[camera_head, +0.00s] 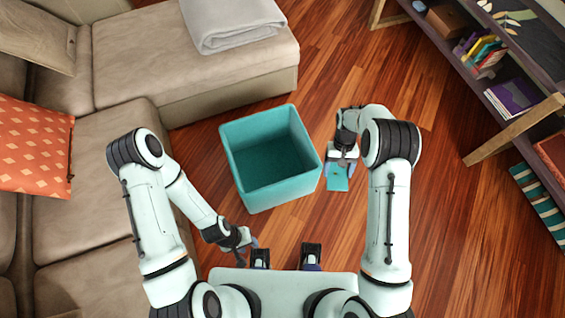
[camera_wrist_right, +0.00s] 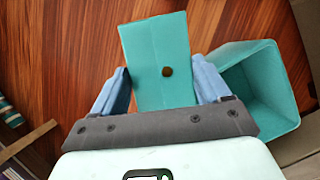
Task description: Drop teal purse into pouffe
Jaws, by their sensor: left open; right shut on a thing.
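The teal purse (camera_head: 338,180) is a small flat piece with a dark round button, seen close up in the right wrist view (camera_wrist_right: 157,50). My right gripper (camera_head: 341,165) is shut on the purse, with a blue finger on each side of it. The pouffe (camera_head: 294,187) is an open, empty teal box on the floor. The purse is just to the right of the pouffe, outside its rim. In the right wrist view the pouffe (camera_wrist_right: 268,62) is to the right of the purse. My left gripper (camera_head: 248,247) is open and empty, below the pouffe near my base.
A beige sofa (camera_head: 100,150) runs along the left and top, with an orange cushion (camera_head: 30,147) and a folded grey blanket (camera_head: 228,22). A dark bookshelf (camera_head: 500,75) stands at the upper right.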

